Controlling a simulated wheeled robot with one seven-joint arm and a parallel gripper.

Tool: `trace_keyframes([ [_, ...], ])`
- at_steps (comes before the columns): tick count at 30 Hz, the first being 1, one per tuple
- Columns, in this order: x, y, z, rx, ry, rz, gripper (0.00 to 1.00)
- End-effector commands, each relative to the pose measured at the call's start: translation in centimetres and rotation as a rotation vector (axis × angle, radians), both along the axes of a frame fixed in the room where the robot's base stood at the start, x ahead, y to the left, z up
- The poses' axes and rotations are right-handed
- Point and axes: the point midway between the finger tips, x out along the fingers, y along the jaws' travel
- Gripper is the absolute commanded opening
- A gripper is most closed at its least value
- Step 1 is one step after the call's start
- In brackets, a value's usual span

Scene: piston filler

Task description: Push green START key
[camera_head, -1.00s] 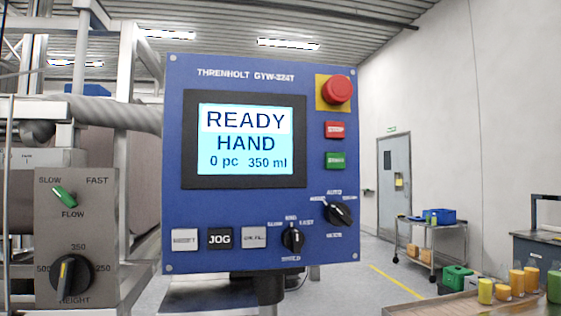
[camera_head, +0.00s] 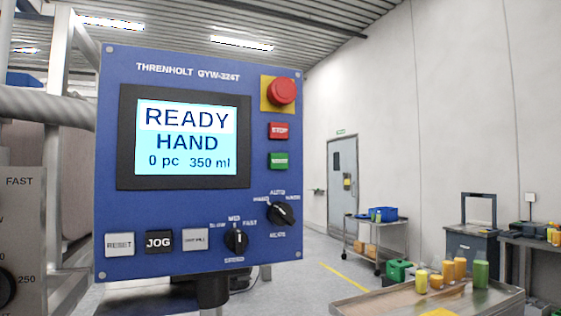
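The green START key (camera_head: 278,161) is a small square key on the right side of the blue control panel (camera_head: 262,210), its lettering blurred. It sits just below the red STOP key (camera_head: 278,131). Above both is the red emergency-stop mushroom button (camera_head: 282,91) on a yellow plate. The screen (camera_head: 189,142) reads READY, HAND, 0 pc, 350 ml. My gripper is not in view, and nothing covers the green key.
Below the screen are the JOG key (camera_head: 158,242), two pale keys and two black rotary knobs (camera_head: 236,240). A grey selector plate (camera_head: 20,225) stands at left. A tray table (camera_head: 350,305) with yellow and green containers stands at lower right.

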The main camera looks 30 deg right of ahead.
Motion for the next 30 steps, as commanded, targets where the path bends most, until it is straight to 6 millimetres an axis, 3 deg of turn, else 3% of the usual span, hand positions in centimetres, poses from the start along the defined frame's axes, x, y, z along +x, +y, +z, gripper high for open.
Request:
trace_keyframes([
  [1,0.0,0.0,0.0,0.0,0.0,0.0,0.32],
  [6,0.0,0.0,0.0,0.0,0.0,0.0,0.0],
  [30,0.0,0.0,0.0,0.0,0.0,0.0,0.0],
])
